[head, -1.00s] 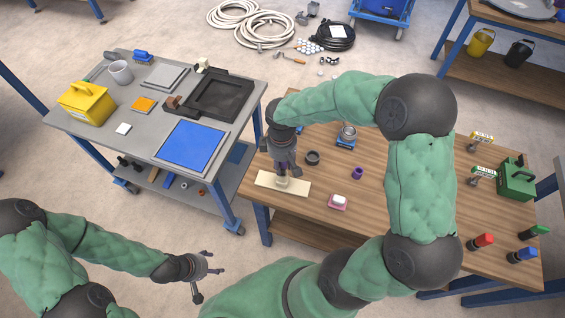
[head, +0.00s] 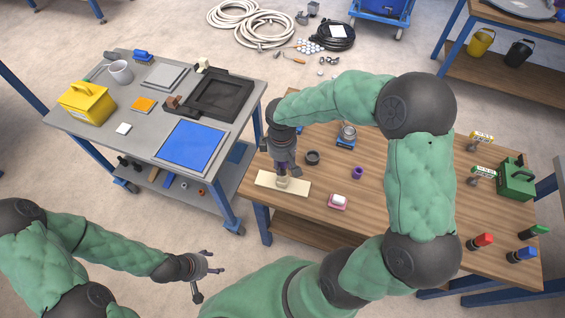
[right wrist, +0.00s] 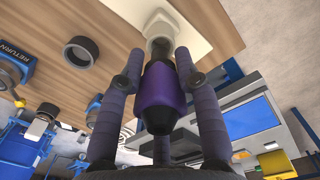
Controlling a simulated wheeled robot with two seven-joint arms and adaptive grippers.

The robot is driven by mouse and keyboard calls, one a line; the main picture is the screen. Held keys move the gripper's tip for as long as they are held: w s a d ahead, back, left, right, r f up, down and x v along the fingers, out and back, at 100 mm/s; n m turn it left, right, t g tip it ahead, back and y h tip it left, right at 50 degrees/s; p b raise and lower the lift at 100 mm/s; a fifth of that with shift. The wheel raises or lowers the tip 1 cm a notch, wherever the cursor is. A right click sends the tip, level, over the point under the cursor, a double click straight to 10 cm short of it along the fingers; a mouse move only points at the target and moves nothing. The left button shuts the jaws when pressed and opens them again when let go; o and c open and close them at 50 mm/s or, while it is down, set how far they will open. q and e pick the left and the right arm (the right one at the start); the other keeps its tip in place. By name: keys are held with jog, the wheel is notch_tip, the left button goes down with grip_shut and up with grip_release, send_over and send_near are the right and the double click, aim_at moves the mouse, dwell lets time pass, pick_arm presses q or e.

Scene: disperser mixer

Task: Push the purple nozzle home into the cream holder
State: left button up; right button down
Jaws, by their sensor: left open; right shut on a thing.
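The purple nozzle (right wrist: 168,88) is between the fingers of my right gripper (right wrist: 160,58), which is shut on it. In the right wrist view its narrow end points at the pale socket of the cream holder (right wrist: 190,18) and overlaps it. I cannot tell how deep it sits. In the head view the cream holder (head: 262,180) is a flat cream plate with a raised socket at the left front of the wooden table. My right gripper (head: 284,170) is right above the socket and hides most of the nozzle. My left gripper (head: 212,277) is open and empty, away from both tables.
A grey table (head: 140,135) with a blue mat (head: 190,146) stands to the left.

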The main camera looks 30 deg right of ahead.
jog(key=shift+f+b, duration=0.95)
jog(key=shift+f, duration=0.45)
dwell(0.4)
jog(key=c, duration=0.8)
grip_release()
jog(key=shift+r, duration=0.1)
notch_tip(320, 180, up, 12)
jog(key=shift+w+f, duration=0.1)
